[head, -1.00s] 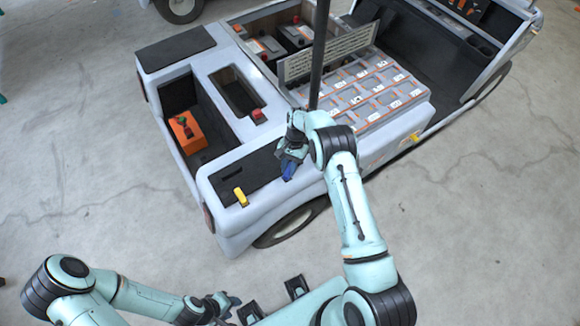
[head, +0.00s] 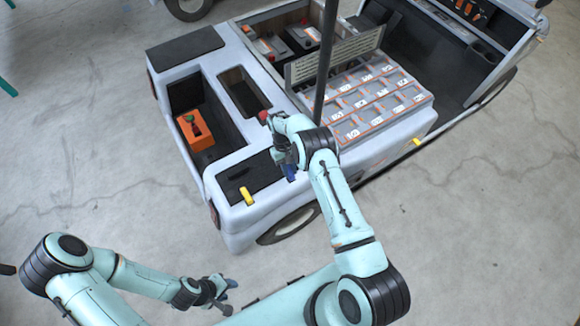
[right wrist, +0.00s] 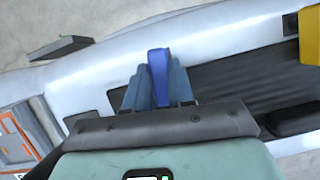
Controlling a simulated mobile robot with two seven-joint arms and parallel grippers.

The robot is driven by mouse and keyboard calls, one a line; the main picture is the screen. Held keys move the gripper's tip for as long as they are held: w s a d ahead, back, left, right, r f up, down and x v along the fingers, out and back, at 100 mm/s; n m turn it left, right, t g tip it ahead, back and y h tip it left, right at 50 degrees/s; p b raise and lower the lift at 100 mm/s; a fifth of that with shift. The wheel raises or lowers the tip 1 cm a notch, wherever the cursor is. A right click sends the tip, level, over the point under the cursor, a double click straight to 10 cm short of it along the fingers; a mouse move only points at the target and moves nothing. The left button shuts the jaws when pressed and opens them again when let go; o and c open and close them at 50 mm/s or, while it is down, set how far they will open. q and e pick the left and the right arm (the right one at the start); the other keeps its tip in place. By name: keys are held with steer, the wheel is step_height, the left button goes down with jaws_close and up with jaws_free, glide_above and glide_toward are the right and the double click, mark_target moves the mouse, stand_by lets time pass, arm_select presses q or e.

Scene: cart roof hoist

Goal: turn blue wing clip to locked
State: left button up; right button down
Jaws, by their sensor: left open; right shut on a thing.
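The blue wing clip (head: 291,173) is on the cart's near side, at the edge of the dark panel (head: 262,170). My right gripper (head: 287,163) is over it and partly hides it in the head view. In the right wrist view the blue clip (right wrist: 158,72) stands between the two fingers (right wrist: 158,88), which are shut on it. Whether it sits at locked cannot be told. A yellow clip (head: 246,196) stands on the same panel to the left; part of it shows in the right wrist view (right wrist: 311,38). My left gripper (head: 222,289) is open, low and away from the cart.
A dark upright post (head: 325,60) rises just behind my right gripper. An orange box (head: 197,133) sits in the cart's left recess. Floor in front of the cart is clear.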

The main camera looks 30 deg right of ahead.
arm_select(q)
steer(key=shift+w+r, duration=0.25)
arm_select(e)
steer(key=shift+a+n+h, duration=0.1)
steer(key=shift+n+h, duration=0.2)
steer(key=shift+n, duration=0.3)
steer(key=c, duration=1)
jaws_free()
steer(key=shift+o, duration=0.2)
steer(key=shift+r, duration=0.1)
arm_select(q)
steer(key=w+r+p, duration=0.2)
steer(key=shift+w+r+t, duration=0.2)
steer(key=shift+w+t, duration=0.1)
steer(key=shift+w, duration=0.1)
arm_select(e)
steer(key=v, duration=1.3)
steer(key=shift+a, duration=0.1)
